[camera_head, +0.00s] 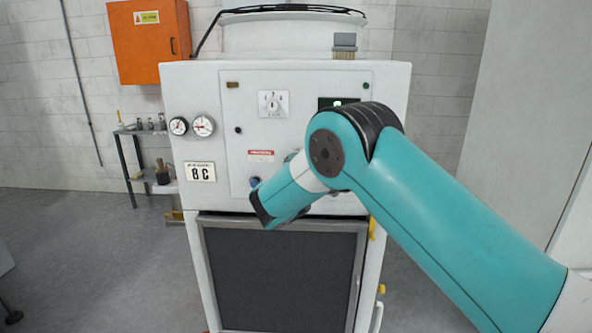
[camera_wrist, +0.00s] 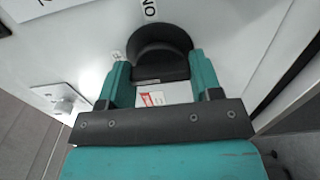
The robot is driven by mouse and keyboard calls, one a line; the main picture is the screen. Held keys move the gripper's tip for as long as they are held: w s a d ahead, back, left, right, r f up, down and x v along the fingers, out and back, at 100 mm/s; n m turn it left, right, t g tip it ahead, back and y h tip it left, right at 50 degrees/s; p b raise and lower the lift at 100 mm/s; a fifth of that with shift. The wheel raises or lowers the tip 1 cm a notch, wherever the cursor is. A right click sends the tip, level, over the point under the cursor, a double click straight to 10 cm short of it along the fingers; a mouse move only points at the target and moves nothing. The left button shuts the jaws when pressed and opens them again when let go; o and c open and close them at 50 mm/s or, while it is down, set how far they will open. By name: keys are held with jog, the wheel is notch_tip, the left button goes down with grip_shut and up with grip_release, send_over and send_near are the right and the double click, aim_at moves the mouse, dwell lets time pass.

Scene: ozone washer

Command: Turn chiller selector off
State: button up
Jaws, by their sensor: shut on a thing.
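The chiller selector is a large black rotary knob (camera_wrist: 160,42) on a white panel in the wrist view. The knob's grip bar lies about level across the picture, between the fingers. In the head view my forearm reaches down in front of the white machine (camera_head: 385,80); the knob and fingertips cannot be made out there.
A white plate (camera_wrist: 62,98) with a small fitting sits left of the gripper in the wrist view. In the head view, gauges (camera_head: 203,126), a dial plate (camera_head: 273,104) and a blue button (camera_head: 254,181) share the front. An orange cabinet (camera_head: 150,45) hangs behind.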

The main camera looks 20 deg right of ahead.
dwell(0.3)
jog(key=o, duration=0.9)
jog(key=shift+a, duration=0.1)
jog(key=shift+b+v, duration=2.35)
jog(key=shift+v, duration=6.35)
